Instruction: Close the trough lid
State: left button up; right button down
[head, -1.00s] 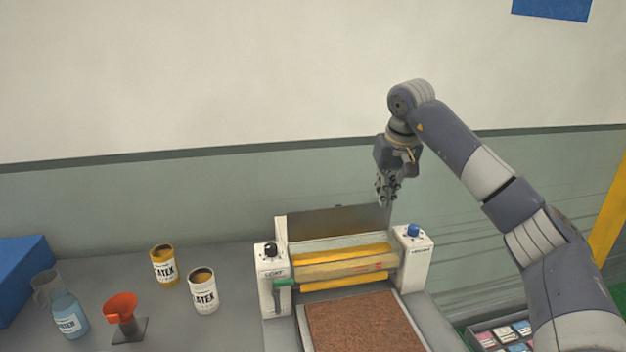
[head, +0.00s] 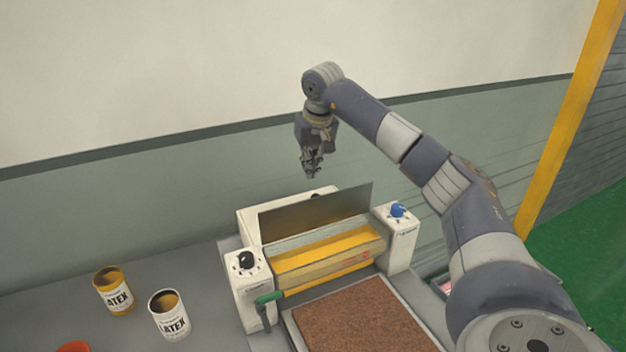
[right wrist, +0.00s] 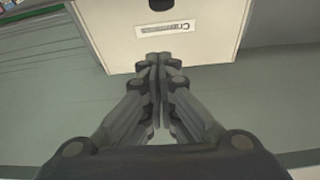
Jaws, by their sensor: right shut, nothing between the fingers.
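The coating machine has a white left housing (head: 251,285) and a white right housing (head: 398,240). The trough lid (head: 315,214), a thin dark metal plate, stands raised behind the yellow roller (head: 325,252). My right gripper (head: 311,174) is shut and empty, pointing down above and apparently behind the lid's middle, apart from it. In the right wrist view my shut fingertips (right wrist: 158,58) are in front of a white panel (right wrist: 168,28) with a small label; I cannot tell the gap. My left gripper is not in view.
A brown textured slab (head: 358,318) lies in the machine's front tray. Two latex cans, yellow (head: 114,292) and white (head: 169,316), stand on the grey table. The wall is close behind.

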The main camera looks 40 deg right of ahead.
aim_at(317, 209)
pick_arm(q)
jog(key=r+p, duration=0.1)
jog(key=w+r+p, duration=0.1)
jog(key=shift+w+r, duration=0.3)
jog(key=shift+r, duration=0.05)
pick_arm(e)
jog(key=s+f, duration=0.1)
jog(key=s+a+f, duration=0.1)
jog(key=f, duration=0.1)
jog(key=shift+s+f, duration=0.2)
jog(key=shift+f, duration=0.1)
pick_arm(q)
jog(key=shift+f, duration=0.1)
